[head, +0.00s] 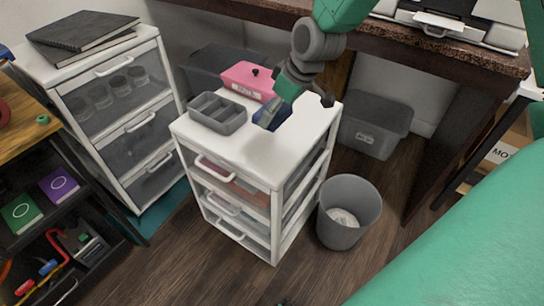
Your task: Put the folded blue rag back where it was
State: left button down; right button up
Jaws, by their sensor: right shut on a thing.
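The folded blue rag (268,116) is a small dark blue piece at the top of the white drawer unit (255,160). My right gripper (279,101) comes down from above and is shut on the rag. The gripper hides part of the rag. I cannot tell whether the rag touches the top or is held just above it. My left gripper is not seen.
A grey divided tray (217,124) and a pink box (248,93) stand on the same top, left of and behind the rag. The front right of the top is bare. A grey bin (351,235) stands on the floor to the right.

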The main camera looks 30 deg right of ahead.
jog(key=b, duration=0.2)
send_over(273, 147)
jog(key=f, duration=0.3)
jog(key=s+f, duration=0.1)
jog(key=f, duration=0.1)
jog(key=shift+d+f, duration=0.3)
jog(key=shift+f, duration=0.05)
jog(key=shift+w+a+f, duration=0.1)
jog(key=shift+a+f, duration=0.1)
jog(key=shift+f, duration=0.25)
notch_tip(273, 147, down, 3)
jog(key=shift+d+f+b, duration=0.15)
jog(key=shift+b, duration=0.7)
jog(key=shift+d, duration=0.15)
jog(key=o, duration=1.3)
jog(key=shift+o, duration=0.2)
